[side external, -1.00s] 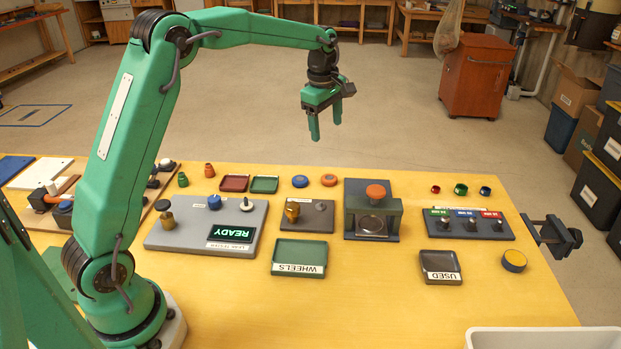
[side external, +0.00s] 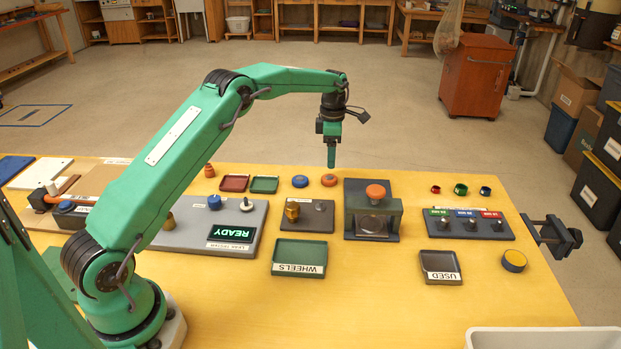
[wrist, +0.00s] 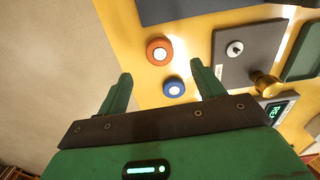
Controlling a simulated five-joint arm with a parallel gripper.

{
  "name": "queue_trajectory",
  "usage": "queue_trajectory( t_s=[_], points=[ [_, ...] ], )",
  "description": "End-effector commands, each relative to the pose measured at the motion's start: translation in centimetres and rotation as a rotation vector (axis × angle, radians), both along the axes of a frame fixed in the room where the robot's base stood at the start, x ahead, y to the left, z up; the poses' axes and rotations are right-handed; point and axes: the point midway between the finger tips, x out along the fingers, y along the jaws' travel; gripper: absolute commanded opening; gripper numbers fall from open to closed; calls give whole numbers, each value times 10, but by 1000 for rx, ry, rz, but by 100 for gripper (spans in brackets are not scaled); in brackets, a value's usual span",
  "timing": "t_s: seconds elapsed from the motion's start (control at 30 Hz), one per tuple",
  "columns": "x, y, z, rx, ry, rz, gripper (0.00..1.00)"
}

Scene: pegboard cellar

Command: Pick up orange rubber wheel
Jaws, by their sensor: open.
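The orange rubber wheel (side external: 329,180) lies flat on the yellow table near its far edge, just right of a blue wheel (side external: 300,181). In the wrist view the orange wheel (wrist: 160,51) shows a pale hub and lies just beyond the fingertips. The blue wheel (wrist: 173,87) appears between the fingers there. My gripper (side external: 331,166) points down in the side view, its tips a little above the orange wheel in the picture; exact height is hard to tell. In the wrist view my gripper (wrist: 160,70) is open and empty.
A dark press-like fixture (side external: 372,222) with an orange knob stands right of the wheels. A grey plate with a brass piece (side external: 318,222) and the green WHEELS tray (side external: 300,252) lie in front. Red (side external: 234,183) and green (side external: 265,184) trays lie to the left.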

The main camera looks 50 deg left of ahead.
Motion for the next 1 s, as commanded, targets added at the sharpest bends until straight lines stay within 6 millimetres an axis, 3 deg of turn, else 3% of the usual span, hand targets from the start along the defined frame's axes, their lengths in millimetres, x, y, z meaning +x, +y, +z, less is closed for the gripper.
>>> queue_trajectory(
  t_s=[0.3, 0.67, 1.0],
  points=[
    [0, 0, -22, 0, 0, -2, 68],
    [-1, 1, -32, 0, 1, -2, 68],
    [-2, 3, -68, 0, 1, -2, 68]
  ],
)
